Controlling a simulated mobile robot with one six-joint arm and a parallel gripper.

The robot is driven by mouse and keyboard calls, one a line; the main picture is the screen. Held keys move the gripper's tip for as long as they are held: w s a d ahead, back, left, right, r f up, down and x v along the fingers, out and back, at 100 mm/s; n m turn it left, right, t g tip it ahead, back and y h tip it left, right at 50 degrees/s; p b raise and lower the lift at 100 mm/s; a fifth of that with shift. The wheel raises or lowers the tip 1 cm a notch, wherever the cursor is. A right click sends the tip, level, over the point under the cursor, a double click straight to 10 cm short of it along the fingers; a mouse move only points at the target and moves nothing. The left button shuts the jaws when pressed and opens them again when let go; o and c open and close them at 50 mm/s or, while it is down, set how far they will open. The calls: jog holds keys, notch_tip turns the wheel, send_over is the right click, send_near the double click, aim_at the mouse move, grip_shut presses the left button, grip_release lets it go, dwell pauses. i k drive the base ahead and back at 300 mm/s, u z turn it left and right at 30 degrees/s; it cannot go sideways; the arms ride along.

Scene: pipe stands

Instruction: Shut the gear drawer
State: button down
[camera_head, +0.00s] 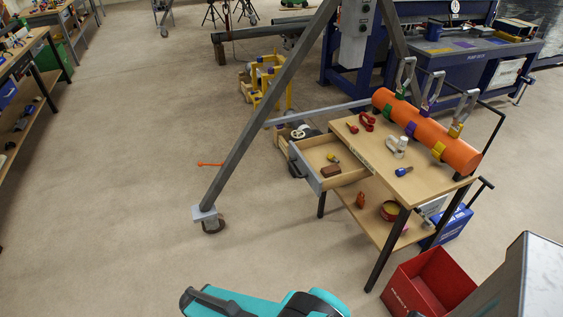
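The gear drawer (307,172) is pulled out from the left side of a wooden-topped work table (375,160). Its grey front faces left, with a dark handle (294,170) on it. Inside lie a brown block (330,171) and a small yellow-and-dark item (333,158). The inner end of the drawer is hidden under the tabletop. My gripper is not in view, so its state and its distance from the drawer do not show.
A slanted grey metal leg (255,125) stands left of the drawer, its foot on the floor. An orange pipe (425,130) with clamps lies along the table's far right edge. A red bin (428,283) stands front right. Open floor (130,190) lies left.

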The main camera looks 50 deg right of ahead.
aim_at(310, 156)
jog(key=i, duration=0.85)
jog(key=u, duration=0.05)
